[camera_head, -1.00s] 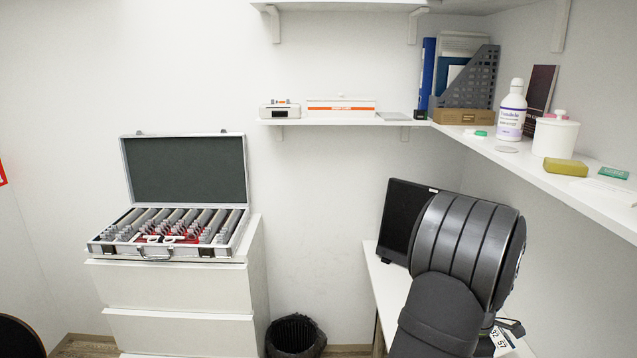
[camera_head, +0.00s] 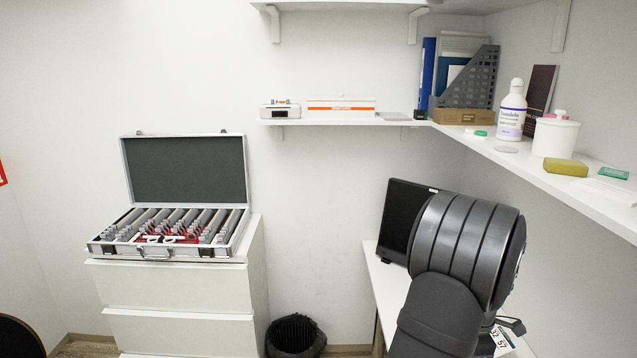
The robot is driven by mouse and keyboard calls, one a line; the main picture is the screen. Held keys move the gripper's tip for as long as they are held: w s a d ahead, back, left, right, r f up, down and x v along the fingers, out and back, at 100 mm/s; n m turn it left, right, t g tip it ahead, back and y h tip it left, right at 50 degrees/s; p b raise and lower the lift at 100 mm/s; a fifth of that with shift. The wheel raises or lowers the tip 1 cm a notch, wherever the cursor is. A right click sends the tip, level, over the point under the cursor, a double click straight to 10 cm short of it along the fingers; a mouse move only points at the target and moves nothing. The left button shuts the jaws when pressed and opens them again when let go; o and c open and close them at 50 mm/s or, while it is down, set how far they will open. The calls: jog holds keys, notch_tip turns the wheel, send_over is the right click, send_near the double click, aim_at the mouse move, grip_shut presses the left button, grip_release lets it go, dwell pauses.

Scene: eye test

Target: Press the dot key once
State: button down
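I see no dot key in the head view; whatever carries it is out of view or hidden behind my arm. My arm's dark grey links fill the lower right, in front of the desk (camera_head: 384,290). My gripper does not show. A black monitor (camera_head: 400,222) stands on the desk, partly covered by my arm. A card with printed numbers (camera_head: 502,339) lies beside my arm at the lower right, and a small dark object (camera_head: 513,325) sits just above it, too small to identify.
An open lens case (camera_head: 183,170) rests on a white drawer cabinet (camera_head: 180,288) at left. A black bin (camera_head: 293,335) stands on the floor. The wall shelf (camera_head: 345,122) and right shelf (camera_head: 600,204) hold a file holder (camera_head: 478,80), a white bottle (camera_head: 511,110) and a white tub (camera_head: 555,138).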

jog(key=shift+r, duration=0.55)
dwell(1.7)
dwell(0.8)
jog(key=c, duration=2)
grip_release()
jog(key=o, duration=2)
jog(key=w+d+r, duration=0.2)
jog(key=w+r, duration=0.4)
jog(key=w, duration=0.6)
jog(key=shift+w+d+r, duration=0.2)
jog(key=shift+w, duration=0.05)
notch_tip(320, 180, down, 10)
jog(key=shift+w+r, duration=0.1)
jog(key=shift+w, duration=0.05)
jog(key=shift+r, duration=0.15)
notch_tip(320, 180, up, 10)
